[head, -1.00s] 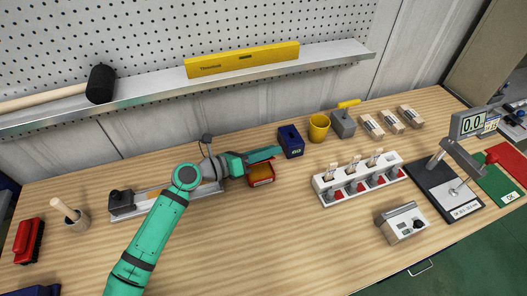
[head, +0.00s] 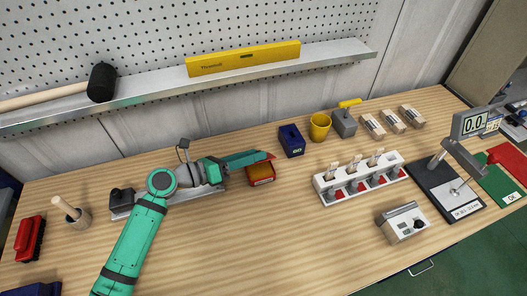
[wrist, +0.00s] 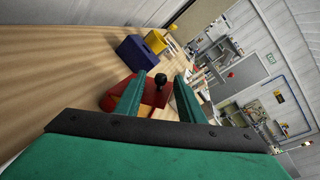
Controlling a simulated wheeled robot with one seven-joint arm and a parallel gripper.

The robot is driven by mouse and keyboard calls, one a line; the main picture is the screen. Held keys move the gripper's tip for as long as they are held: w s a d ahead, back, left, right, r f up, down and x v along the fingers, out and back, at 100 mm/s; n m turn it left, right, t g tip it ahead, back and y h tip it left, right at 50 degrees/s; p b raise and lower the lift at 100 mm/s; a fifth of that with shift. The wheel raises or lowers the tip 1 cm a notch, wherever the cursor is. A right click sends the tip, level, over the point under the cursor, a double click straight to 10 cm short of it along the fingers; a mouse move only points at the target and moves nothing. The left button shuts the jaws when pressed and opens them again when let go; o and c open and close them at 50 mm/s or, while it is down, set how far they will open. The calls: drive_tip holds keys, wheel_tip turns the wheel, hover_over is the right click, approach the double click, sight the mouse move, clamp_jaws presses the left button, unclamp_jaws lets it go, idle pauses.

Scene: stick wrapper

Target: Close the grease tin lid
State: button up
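The grease tin (head: 260,175) is a small red tin with orange contents, on the bench right of my arm. It also shows in the wrist view (wrist: 154,96), partly hidden by my fingers. A red edge (head: 270,156), seemingly its raised lid, shows at my fingertips. In the wrist view a dark round knob (wrist: 160,79) stands between the fingers, seemingly on the lid. My gripper (head: 266,155) is just behind and above the tin, pointing right. Its two fingers (wrist: 159,82) are apart, with a gap on each side of the knob. I cannot tell whether a finger touches the lid.
A blue box (head: 292,141) and a yellow cup (head: 319,127) stand behind and right of the tin. A white rack (head: 358,180) with several holders is further right. A metal shelf (head: 210,88) runs along the back. The bench in front of the tin is clear.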

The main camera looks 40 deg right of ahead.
drive_tip(key=a, duration=0.4)
drive_tip(key=shift+w+r, duration=0.1)
drive_tip(key=shift+r, duration=0.25)
drive_tip(key=shift+c, duration=0.5)
